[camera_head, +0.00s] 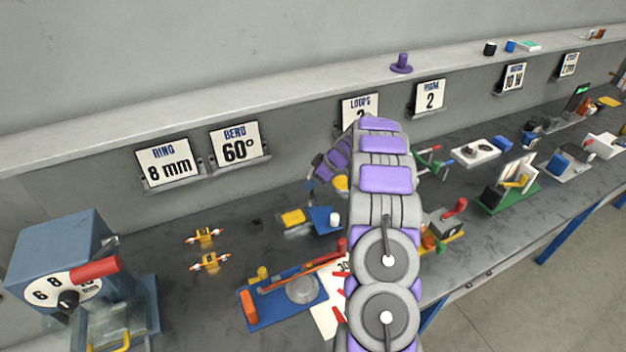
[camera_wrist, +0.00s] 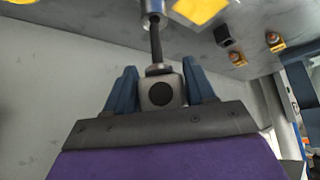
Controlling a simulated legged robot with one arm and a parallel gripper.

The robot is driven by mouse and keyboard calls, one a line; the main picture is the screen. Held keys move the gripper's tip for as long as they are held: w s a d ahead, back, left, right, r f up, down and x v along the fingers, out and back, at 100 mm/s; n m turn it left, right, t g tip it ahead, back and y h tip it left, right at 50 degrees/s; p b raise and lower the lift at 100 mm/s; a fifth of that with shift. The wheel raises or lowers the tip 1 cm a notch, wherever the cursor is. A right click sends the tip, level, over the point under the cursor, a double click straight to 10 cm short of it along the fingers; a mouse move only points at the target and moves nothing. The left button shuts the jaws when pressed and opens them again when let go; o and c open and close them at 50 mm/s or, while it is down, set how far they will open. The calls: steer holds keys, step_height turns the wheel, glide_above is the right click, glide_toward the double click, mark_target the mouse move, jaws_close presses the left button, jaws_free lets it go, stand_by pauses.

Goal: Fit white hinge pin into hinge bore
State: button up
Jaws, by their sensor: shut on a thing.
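My gripper (camera_wrist: 160,92) has its two blue fingers closed on a grey block-ended piece (camera_wrist: 158,71) with a dark round face. A dark rod runs from this piece up to a silver cylinder (camera_wrist: 152,8) at the top edge. I cannot tell whether the rod and cylinder are joined. In the head view my gripper (camera_head: 311,187) is small, left of my arm, above the bench. A small white cylinder (camera_head: 334,219) stands on a blue block (camera_head: 322,221) just below it; I cannot tell whether it is the hinge pin. I cannot make out the hinge bore.
Yellow-and-orange pieces (camera_head: 207,237) and a yellow block (camera_head: 293,218) lie to the left on the dark bench. A blue dial box (camera_head: 62,262) is far left. My arm hides part of the bench.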

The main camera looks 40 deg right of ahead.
mark_target(313, 194)
steer(key=shift+f+b, duration=3)
steer(key=shift+f, duration=0.1)
steer(key=o, duration=1.2)
steer(key=p+v, duration=0.3)
steer(key=v, duration=1.4)
